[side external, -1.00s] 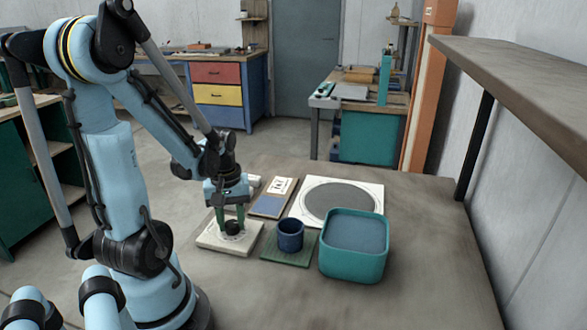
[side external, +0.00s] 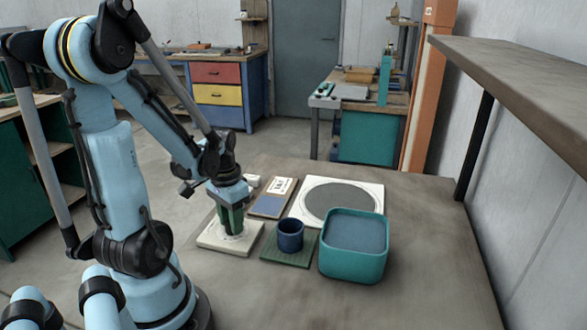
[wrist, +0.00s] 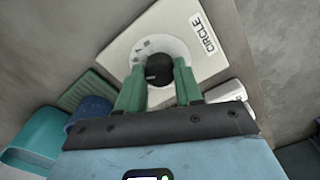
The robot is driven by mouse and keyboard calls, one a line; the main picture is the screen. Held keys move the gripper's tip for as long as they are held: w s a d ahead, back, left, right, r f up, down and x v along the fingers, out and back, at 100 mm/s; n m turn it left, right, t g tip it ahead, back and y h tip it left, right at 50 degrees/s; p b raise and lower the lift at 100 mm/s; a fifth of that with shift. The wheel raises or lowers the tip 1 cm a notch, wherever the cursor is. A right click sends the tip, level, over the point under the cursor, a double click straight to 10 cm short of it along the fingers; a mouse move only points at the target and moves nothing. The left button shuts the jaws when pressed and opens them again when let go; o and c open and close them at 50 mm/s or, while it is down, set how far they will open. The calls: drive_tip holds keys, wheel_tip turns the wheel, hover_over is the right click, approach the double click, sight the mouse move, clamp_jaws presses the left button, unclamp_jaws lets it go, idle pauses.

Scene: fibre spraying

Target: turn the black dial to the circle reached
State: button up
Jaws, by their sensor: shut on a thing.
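The black dial (wrist: 158,68) sits on a white round face in the middle of a pale square plate (side external: 212,240). In the wrist view the plate (wrist: 135,48) bears a label reading CIRCLE (wrist: 204,34) and small marks beside the dial. My gripper (side external: 231,222) points down over the plate, its green fingers shut on the dial; in the wrist view the fingers (wrist: 160,75) lie on either side of it. In the side view the fingers hide the dial. A white board with a grey round disc (side external: 345,199) lies to the right.
A blue cup (side external: 290,236) stands on a green mat (side external: 275,257), with a teal bin (side external: 353,264) to its right. A flat panel with a display (side external: 276,193) lies behind. The front right of the table (side external: 430,260) is clear.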

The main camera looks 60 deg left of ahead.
drive_tip(key=shift+m, duration=2.3)
drive_tip(key=o, duration=1)
drive_tip(key=shift+o, duration=0.2)
drive_tip(key=shift+r, duration=0.15)
wheel_tip(320, 180, up, 12)
